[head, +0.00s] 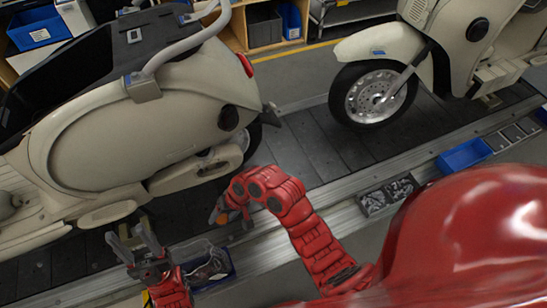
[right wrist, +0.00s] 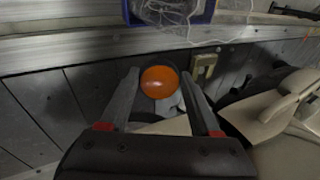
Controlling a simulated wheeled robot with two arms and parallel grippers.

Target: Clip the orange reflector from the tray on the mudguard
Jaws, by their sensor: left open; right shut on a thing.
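The orange reflector (right wrist: 160,82) is a round disc between the fingertips of my right gripper (head: 225,211), which is shut on it. It shows small in the head view (head: 215,215), held above the conveyor's near edge, beside the left scooter's rear. A dark mudguard (head: 271,114) sticks out behind that scooter's rear wheel, apart from the reflector. The cream front mudguard (head: 381,43) of the right scooter is further off. My left gripper (head: 138,244) is open and empty at the lower left. A blue tray (head: 229,274) with clear bags lies close to both grippers; it also shows in the wrist view (right wrist: 130,17).
The left scooter (head: 150,125) and right scooter (head: 440,45) stand on the dark slat conveyor (head: 315,143). A metal rail (head: 335,190) edges it. A grey parts tray (head: 373,203) and a blue bin (head: 463,156) lie along the rail. The slats between the scooters are clear.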

